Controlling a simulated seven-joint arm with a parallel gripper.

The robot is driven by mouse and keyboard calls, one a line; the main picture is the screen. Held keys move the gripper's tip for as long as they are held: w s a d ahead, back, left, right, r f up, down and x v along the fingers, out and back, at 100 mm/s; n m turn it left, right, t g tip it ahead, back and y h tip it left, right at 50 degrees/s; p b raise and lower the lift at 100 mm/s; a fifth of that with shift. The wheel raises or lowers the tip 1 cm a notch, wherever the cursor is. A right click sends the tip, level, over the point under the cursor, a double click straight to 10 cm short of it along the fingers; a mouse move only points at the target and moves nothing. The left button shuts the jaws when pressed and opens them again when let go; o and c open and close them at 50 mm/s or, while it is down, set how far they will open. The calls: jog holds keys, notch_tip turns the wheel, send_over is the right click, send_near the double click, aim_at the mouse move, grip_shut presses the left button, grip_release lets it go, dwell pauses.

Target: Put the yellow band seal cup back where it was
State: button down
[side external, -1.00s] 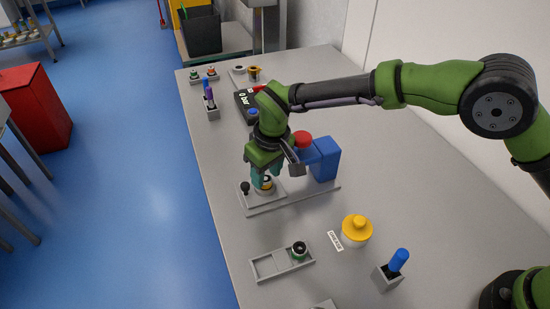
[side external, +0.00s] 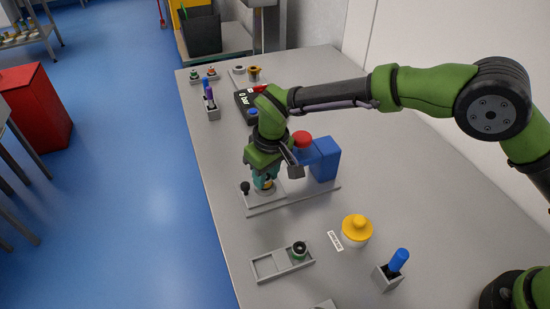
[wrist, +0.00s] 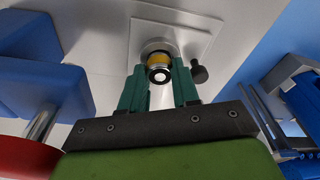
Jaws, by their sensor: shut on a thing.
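The yellow band seal cup (side external: 266,184) sits low at the plate of the blue press fixture (side external: 250,203). In the wrist view the cup (wrist: 159,60) shows its yellow band and a pale end with a dark ring, in front of a round seat. My gripper (side external: 264,179) points down over the fixture, its teal fingers shut on the cup from both sides. The fingers also show in the wrist view (wrist: 159,72). Whether the cup still touches the seat is hard to tell. A grey tray (side external: 258,267) holds a green-banded cup (side external: 299,249) in its right part; its left parts are empty.
The blue press body (side external: 325,160) with a red knob (side external: 301,138) stands close right of my gripper. A black knob (side external: 245,187) is left of the cup. A yellow-lidded jar (side external: 356,230) and a blue-capped holder (side external: 397,263) stand front right. Bare table separates fixture and tray.

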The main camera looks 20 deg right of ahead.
notch_tip(320, 180, up, 12)
jog(key=s+d, duration=0.1)
jog(key=s, duration=0.1)
jog(key=s+d+f+n+g, duration=0.1)
jog(key=s+d+f+n, duration=0.15)
jog(key=s+n, duration=0.45)
jog(key=s+d+f+n+y, duration=0.1)
jog(key=s+f+n, duration=0.3)
jog(key=s, duration=0.6)
jog(key=s+d+f+n+g, duration=0.1)
jog(key=s+d+f+n, duration=0.1)
jog(key=s+n, duration=0.55)
jog(key=shift+m, duration=0.25)
jog(key=w+a, duration=0.3)
jog(key=a, duration=0.1)
jog(key=w+a+f, duration=0.1)
jog(key=w+a, duration=0.1)
jog(key=a, duration=0.2)
jog(key=w+a, duration=0.3)
jog(key=a, duration=0.2)
jog(key=shift+w+f, duration=0.2)
jog(key=shift+w, duration=0.15)
jog(key=shift+f, duration=1.75)
